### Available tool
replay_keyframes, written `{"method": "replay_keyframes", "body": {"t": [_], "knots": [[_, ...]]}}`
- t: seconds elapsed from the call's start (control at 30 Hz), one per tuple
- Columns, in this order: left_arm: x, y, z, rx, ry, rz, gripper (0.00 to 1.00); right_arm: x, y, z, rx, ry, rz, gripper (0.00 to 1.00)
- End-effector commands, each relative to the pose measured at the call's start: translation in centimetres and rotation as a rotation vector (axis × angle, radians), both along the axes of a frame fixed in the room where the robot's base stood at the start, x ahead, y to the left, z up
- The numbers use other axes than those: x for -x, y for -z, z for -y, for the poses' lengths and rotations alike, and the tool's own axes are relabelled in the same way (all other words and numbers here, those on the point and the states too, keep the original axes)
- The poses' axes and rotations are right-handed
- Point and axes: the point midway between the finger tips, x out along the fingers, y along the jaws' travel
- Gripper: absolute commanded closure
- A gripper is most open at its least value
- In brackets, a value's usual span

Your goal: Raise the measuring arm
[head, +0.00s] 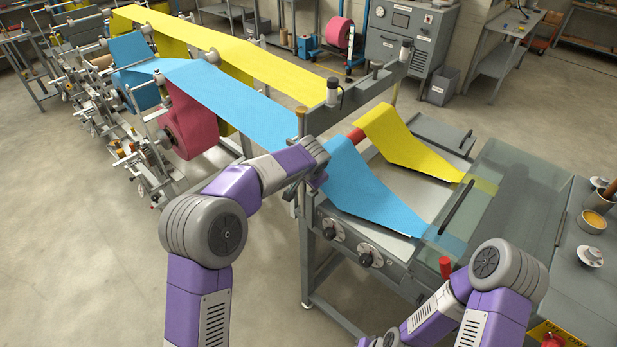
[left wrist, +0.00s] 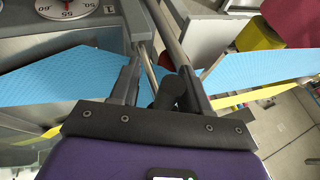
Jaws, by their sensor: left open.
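A grey beam (head: 368,80) with two white-and-dark heads on it crosses above the blue and yellow webs; I cannot tell for sure that it is the measuring arm. My left gripper (head: 318,168) is at the near side of the machine, beside the blue web and below the beam; its fingers are hard to make out there. In the left wrist view the left gripper (left wrist: 160,75) is open. A metal rod (left wrist: 166,30) runs toward the gap between its fingers, and a dark rounded knob (left wrist: 168,95) shows there; contact is unclear.
The blue web (head: 235,100) and yellow web (head: 240,52) run down to the machine bed. Dials (head: 332,229) sit on the front panel. A clear cover (head: 500,205) and a red knob (head: 445,266) are at the right. Open floor lies front left.

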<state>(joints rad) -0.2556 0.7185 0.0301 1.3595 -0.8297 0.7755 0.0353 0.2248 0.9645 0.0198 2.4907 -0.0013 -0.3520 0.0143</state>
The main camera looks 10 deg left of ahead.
Motion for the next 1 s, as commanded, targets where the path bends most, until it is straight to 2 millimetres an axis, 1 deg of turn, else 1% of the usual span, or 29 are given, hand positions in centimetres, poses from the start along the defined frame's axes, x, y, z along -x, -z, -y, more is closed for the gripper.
{"method": "replay_keyframes", "body": {"t": [0.17, 0.3, 0.5, 0.63, 0.87, 0.97, 1.0], "knots": [[0.8, -1.4, 0.2, 0.000, 0.002, 0.003, 0.54, 0.0, 0.0, 0.0, 0.000, 0.000, 0.000, 0.57], [2.0, -3.5, 0.4, 0.001, 0.001, 0.004, 0.54, 0.0, 0.0, 0.0, 0.000, 0.000, 0.000, 0.57], [3.4, -5.9, 0.5, 0.000, -0.001, 0.002, 0.54, 0.0, 0.0, 0.0, 0.000, 0.000, 0.000, 0.57], [3.8, -6.4, 0.6, 0.000, -0.001, 0.001, 0.54, 0.0, 0.0, 0.0, 0.000, 0.000, 0.000, 0.57], [3.8, -6.4, 0.6, -0.001, -0.002, 0.000, 0.54, 0.0, 0.0, 0.0, 0.000, 0.000, 0.000, 0.57], [3.8, -6.3, 0.6, 0.001, -0.001, -0.001, 0.67, 0.0, 0.0, 0.0, 0.000, 0.000, 0.000, 0.57], [3.9, -6.1, 0.6, 0.002, 0.000, -0.004, 0.74, 0.0, 0.0, 0.0, 0.000, 0.000, 0.000, 0.57]]}}
